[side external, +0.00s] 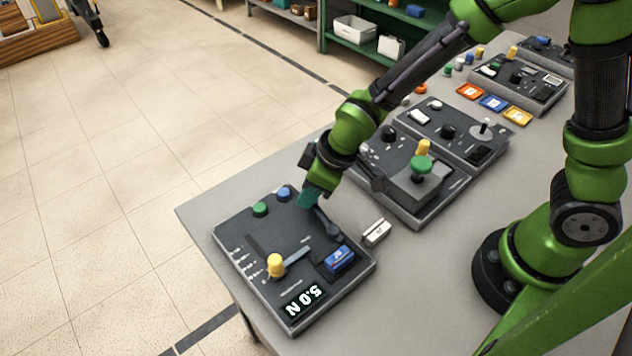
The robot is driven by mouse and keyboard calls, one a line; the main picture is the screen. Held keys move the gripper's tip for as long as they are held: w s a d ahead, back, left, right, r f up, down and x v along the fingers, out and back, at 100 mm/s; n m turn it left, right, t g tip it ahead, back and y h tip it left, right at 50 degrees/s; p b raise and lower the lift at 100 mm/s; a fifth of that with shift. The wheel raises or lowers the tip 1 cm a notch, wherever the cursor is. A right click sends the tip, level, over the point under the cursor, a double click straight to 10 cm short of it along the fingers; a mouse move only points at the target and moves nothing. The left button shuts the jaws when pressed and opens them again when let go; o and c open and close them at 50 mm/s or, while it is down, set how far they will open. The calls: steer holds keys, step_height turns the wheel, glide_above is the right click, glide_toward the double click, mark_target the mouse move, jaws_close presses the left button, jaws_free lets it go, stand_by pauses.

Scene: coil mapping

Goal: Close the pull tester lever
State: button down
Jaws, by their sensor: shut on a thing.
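The pull tester (262,300) is a dark panel at the near left of the table. The exact contact is small and partly hidden by the fingers. A yellow knob (275,264) with a pale bar and a blue block (340,260) are on the panel's near half.
Green (260,209) and blue (283,194) knobs sit at the panel's far edge, close to my gripper. A small white-and-grey block (376,232) lies on the table beside the panel. Another panel (425,210) with a green knob stands to the right. Several coloured tiles lie farther back.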

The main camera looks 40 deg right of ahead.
steer(key=shift+s+d+m+h, duration=0.15)
steer(key=shift+d+m+h, duration=0.15)
steer(key=shift+d+m, duration=0.3)
steer(key=c, duration=1)
jaws_free()
steer(key=shift+o, duration=0.2)
steer(key=shift+r, duration=0.1)
steer(key=v, duration=1.6)
steer(key=shift+s+r, duration=0.3)
steer(key=shift+f+m, duration=0.1)
steer(key=shift+m, duration=0.2)
steer(key=s+d+r+m+t, duration=0.3)
steer(key=s+d+m, duration=0.3)
steer(key=d+m, duration=0.3)
steer(key=d+r, duration=0.1)
steer(key=d, duration=0.1)
steer(key=shift+d+r, duration=0.2)
steer(key=shift+d, duration=0.2)
